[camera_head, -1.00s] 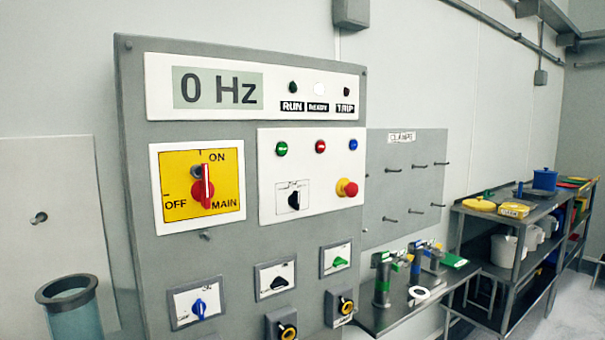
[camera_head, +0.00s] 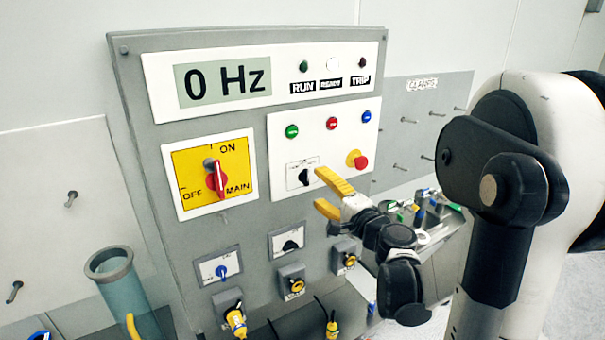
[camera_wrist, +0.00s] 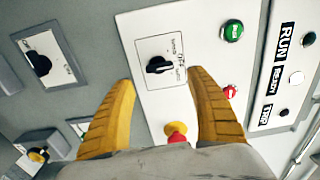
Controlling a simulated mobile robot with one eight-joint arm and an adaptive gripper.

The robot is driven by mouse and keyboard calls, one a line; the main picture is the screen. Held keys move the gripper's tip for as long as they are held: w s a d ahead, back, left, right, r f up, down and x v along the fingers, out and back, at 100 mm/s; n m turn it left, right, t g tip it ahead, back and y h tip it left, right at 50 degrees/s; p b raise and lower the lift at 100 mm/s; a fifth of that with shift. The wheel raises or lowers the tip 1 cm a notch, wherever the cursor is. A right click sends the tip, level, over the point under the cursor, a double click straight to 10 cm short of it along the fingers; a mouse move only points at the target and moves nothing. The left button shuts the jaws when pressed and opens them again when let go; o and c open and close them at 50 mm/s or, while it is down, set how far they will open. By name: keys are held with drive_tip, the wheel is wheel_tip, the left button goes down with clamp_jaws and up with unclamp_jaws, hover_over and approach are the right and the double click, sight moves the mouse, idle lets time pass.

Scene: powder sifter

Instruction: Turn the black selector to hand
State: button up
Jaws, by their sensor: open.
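The black selector (camera_head: 305,177) sits on the white control plate, left of the red emergency button. In the wrist view its knob (camera_wrist: 158,65) is on a small framed label with print around it; I cannot tell for sure which mark it points to. My gripper (camera_head: 323,192) has yellow fingers, open and empty, in front of the panel close to the selector's lower right. In the wrist view the fingers (camera_wrist: 163,78) are on either side, with the selector in line with the gap between them. No contact shows.
A second black selector (camera_head: 289,245) sits lower on the panel, beside a blue one (camera_head: 221,271). The red emergency button (camera_head: 358,160) is close to the fingers. A red main switch (camera_head: 216,181) is to the left. Yellow plugs and cables are below.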

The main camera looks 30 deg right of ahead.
sight(308, 186)
drive_tip(key=w, duration=0.6)
drive_tip(key=shift+w+a+p, duration=0.1)
drive_tip(key=shift+w+p, duration=0.15)
drive_tip(key=shift+p, duration=0.15)
drive_tip(key=shift+s, duration=0.1)
drive_tip(key=c, duration=1.2)
